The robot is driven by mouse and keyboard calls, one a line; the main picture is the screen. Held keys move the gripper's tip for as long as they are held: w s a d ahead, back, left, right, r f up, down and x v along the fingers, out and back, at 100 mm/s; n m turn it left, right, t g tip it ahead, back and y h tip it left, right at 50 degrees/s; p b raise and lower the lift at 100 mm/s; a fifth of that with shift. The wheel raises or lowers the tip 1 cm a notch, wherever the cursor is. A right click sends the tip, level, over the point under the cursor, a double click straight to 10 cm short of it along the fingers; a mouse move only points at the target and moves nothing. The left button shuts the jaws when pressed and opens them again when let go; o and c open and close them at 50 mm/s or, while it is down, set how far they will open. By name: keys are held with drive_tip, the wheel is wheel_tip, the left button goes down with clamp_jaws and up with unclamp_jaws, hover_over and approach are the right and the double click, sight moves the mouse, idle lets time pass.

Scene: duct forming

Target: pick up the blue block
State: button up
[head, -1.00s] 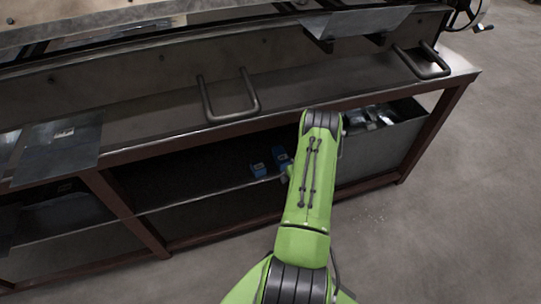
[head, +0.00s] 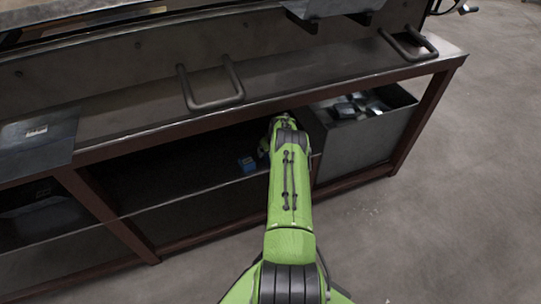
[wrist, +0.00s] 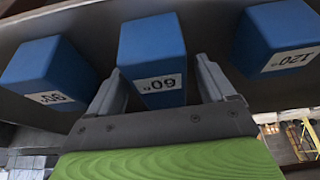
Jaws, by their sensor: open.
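Three blue blocks show in the wrist view, with white labels that read upside down. The block marked 60° (wrist: 153,45) is in the middle, the one marked 90° (wrist: 46,70) at left and the one marked 120° (wrist: 280,38) at right. My gripper (wrist: 160,78) is open, its fingers at either side of the near part of the 60° block. I cannot tell whether they touch it. In the head view one blue block (head: 247,164) shows on the lower shelf, left of my arm. My arm hides the gripper and the other blocks there.
The lower shelf (head: 190,200) lies under the workbench top (head: 310,82), which overhangs my arm. A grey bin (head: 355,148) with metal pieces stands right of my arm. A bench leg (head: 112,215) is at left. Open floor (head: 440,190) lies to the right.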

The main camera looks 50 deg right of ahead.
drive_tip(key=shift+r, duration=0.1)
drive_tip(key=shift+c, duration=0.5)
drive_tip(key=c, duration=1.2)
drive_tip(key=shift+r, duration=0.1)
